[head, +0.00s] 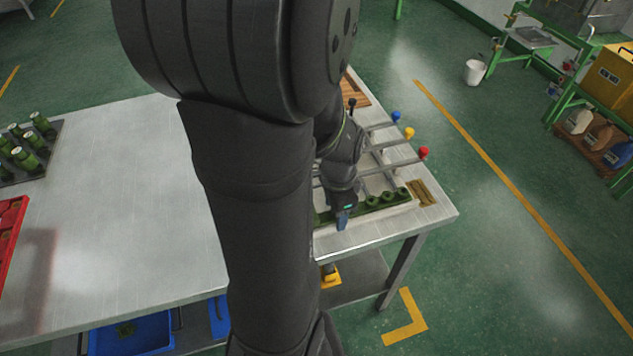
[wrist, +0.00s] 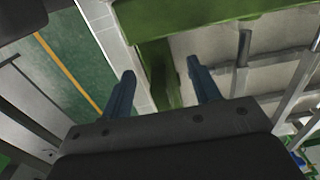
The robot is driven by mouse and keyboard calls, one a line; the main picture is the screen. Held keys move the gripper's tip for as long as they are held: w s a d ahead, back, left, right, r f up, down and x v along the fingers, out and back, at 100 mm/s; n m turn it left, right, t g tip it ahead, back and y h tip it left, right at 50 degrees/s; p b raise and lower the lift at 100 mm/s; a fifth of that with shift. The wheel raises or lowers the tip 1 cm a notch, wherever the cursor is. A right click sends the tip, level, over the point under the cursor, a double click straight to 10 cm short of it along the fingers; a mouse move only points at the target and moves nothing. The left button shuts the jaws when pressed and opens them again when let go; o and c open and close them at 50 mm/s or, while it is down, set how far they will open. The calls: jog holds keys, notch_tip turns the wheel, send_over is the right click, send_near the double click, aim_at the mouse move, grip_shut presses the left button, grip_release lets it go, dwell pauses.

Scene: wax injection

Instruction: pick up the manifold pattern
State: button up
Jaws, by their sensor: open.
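The green manifold pattern (head: 375,201) lies in the light-coloured mould fixture near the right end of the table, with several round stubs along its top. My gripper (head: 342,220) is over its left part in the head view. In the wrist view a green bar of the pattern (wrist: 158,70) runs between the two blue fingers of my gripper (wrist: 160,90), which stand apart with the bar in the gap. I cannot tell whether either finger touches it. My arm hides the left part of the pattern and fixture in the head view.
The fixture has metal rods with a blue (head: 396,117), a yellow (head: 409,133) and a red knob (head: 423,153). A dark tray of green pieces (head: 28,150) and a red tray (head: 10,235) are at the far left. The table's (head: 120,190) middle left is clear.

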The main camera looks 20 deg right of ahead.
jog(key=c, duration=1.2)
